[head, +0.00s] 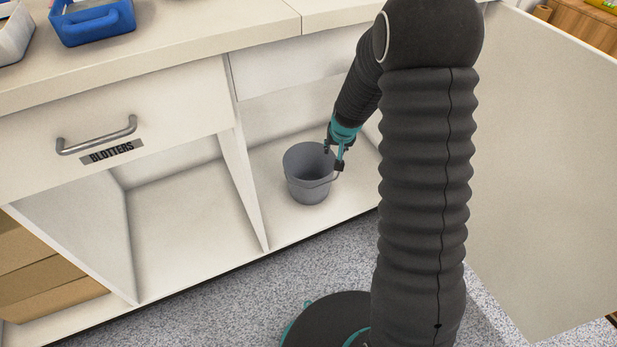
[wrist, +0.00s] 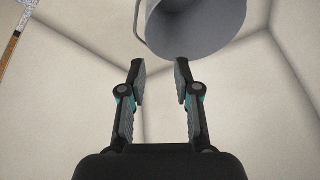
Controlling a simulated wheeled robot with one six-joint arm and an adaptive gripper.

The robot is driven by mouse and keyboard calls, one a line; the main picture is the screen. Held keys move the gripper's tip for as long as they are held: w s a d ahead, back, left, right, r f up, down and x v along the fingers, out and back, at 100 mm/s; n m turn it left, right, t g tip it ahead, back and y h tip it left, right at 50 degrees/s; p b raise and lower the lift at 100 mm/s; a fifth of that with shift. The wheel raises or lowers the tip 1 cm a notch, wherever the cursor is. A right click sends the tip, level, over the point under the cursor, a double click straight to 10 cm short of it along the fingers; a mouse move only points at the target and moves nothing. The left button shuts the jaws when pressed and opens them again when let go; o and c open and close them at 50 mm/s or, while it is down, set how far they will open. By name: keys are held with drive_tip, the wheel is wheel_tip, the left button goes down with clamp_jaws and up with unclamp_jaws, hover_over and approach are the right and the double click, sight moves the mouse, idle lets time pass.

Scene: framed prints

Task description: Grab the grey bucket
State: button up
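The grey bucket (head: 308,180) stands upright on the floor of the open right compartment of the white cabinet, in the head view. Its thin handle hangs down at its front right side. My gripper (head: 335,160) is at the bucket's right rim in the head view. In the wrist view the bucket (wrist: 195,25) shows at the top, just beyond the fingertips. My gripper (wrist: 160,70) has its two fingers apart with nothing between them. Whether a finger touches the rim cannot be told.
A vertical divider (head: 243,185) stands left of the bucket, beside an empty compartment (head: 185,220). A drawer with a metal handle (head: 97,136) is above it. An open cabinet door (head: 545,160) is at the right. A blue tray (head: 92,22) sits on the countertop (head: 190,50).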

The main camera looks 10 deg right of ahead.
drive_tip(key=x, duration=0.4)
drive_tip(key=b+x, duration=0.1)
drive_tip(key=x, duration=0.3)
drive_tip(key=s+b+x, duration=0.1)
drive_tip(key=x, duration=0.4)
drive_tip(key=shift+w+d+f, duration=0.1)
drive_tip(key=shift+d+f, duration=0.2)
drive_tip(key=shift+d, duration=0.1)
drive_tip(key=shift+w+d+b+x, duration=0.15)
drive_tip(key=shift+b+x, duration=0.05)
drive_tip(key=shift+x, duration=1.35)
drive_tip(key=shift+w+d+b+x, duration=0.1)
drive_tip(key=shift+d+b+x, duration=0.1)
drive_tip(key=shift+x, duration=1.35)
drive_tip(key=shift+r, duration=0.1)
clamp_jaws()
